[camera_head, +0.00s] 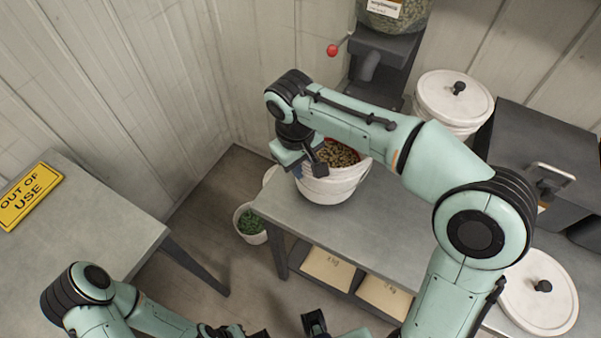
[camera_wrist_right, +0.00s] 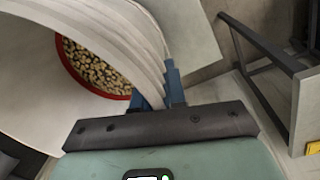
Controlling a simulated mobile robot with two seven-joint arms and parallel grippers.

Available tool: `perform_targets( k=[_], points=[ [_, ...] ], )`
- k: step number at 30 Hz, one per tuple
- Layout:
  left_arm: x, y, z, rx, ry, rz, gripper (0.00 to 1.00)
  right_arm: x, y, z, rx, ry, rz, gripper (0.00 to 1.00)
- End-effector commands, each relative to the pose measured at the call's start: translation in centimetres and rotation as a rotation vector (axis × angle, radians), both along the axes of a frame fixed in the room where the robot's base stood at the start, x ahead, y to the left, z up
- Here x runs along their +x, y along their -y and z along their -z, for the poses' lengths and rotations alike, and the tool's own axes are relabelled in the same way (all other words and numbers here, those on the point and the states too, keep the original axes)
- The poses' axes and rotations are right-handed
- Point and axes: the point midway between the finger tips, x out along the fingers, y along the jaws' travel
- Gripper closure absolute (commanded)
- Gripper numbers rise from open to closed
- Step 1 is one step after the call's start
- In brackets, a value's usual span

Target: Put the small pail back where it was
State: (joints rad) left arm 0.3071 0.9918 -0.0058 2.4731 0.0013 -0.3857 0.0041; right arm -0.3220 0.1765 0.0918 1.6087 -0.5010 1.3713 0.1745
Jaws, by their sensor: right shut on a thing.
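A white pail (camera_head: 330,188) with brown pellets inside is at the left end of the grey bench, below the dispenser. My right gripper (camera_head: 302,165) is shut on its near-left rim. The right wrist view shows the blue fingertips (camera_wrist_right: 172,88) pinching the ribbed pail wall (camera_wrist_right: 125,35), with pellets (camera_wrist_right: 95,72) inside a red ring. I cannot tell whether the pail's base touches the bench. My left gripper (camera_head: 315,323) is at the bottom edge, partly cut off, holding nothing visible; its jaw opening is unclear.
A dispenser with a red-knobbed lever (camera_head: 333,50) stands behind the pail. A lidded white bucket (camera_head: 455,100) and a dark box (camera_head: 535,150) are to the right. A pail with green contents (camera_head: 250,224) sits on the floor. A left table carries an OUT OF USE sign (camera_head: 30,197).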

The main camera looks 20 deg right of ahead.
Motion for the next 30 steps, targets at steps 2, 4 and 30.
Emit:
perform_targets(
  k=[2,4,30],
  points=[
    [-0.1,0.0,0.4,0.001,-0.002,0.0,1.0,0.0,0.1,1.3,-0.003,-0.001,0.0,1.0],
    [-0.2,0.0,0.5,0.0,-0.002,0.0,1.0,0.0,0.1,2.1,-0.002,0.0,0.0,1.0],
    [-0.3,0.0,0.7,0.0,-0.003,0.0,1.0,0.0,0.0,3.1,-0.001,-0.002,0.001,0.64]
  ],
)
